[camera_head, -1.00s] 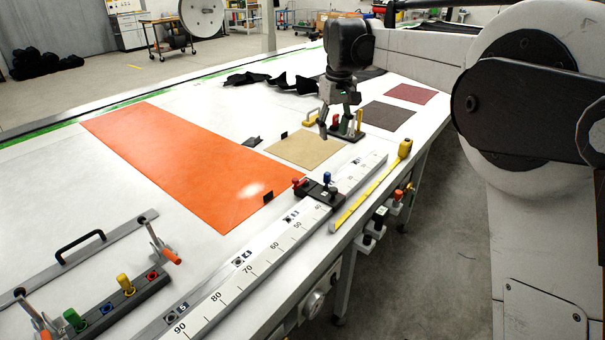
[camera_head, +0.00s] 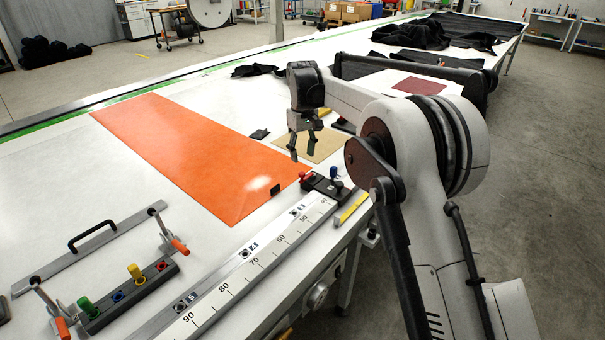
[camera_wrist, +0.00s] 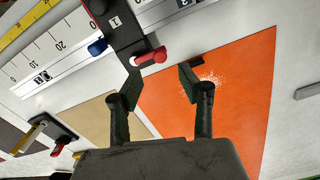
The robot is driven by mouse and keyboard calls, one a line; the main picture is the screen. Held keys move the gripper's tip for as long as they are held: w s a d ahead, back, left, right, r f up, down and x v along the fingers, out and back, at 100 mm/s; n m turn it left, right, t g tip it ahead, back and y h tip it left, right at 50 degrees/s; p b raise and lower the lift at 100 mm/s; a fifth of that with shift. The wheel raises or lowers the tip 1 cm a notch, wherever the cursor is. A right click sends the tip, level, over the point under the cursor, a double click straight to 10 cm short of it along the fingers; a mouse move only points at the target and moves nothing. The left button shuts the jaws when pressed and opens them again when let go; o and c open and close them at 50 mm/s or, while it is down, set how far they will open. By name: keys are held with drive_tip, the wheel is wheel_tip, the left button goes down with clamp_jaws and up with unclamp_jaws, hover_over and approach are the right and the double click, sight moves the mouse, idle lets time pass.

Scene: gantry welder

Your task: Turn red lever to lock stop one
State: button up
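The stop block (camera_head: 328,185) sits on the white ruler rail and carries a red lever (camera_head: 305,176) on its left side and a blue knob (camera_head: 334,172). In the wrist view the red lever (camera_wrist: 150,57) sticks out from the black stop block (camera_wrist: 122,28), marked 1, with the blue knob (camera_wrist: 97,47) beside it. My gripper (camera_head: 302,156) hangs above the table just behind the stop block. In the wrist view my gripper (camera_wrist: 160,78) is open and empty, its two fingers apart, with the red lever just beyond and between their tips, apparently not touching.
The ruler rail (camera_head: 232,277) runs along the table's front edge. An orange sheet (camera_head: 190,155) and a tan sheet (camera_head: 318,146) lie flat behind it. A clamp bar with coloured knobs (camera_head: 130,292) stands at front left.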

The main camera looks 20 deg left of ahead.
sight(303, 173)
wheel_tip(303, 173, down, 9)
drive_tip(key=shift+r+p, duration=0.2)
drive_tip(key=shift+p, duration=0.2)
clamp_jaws()
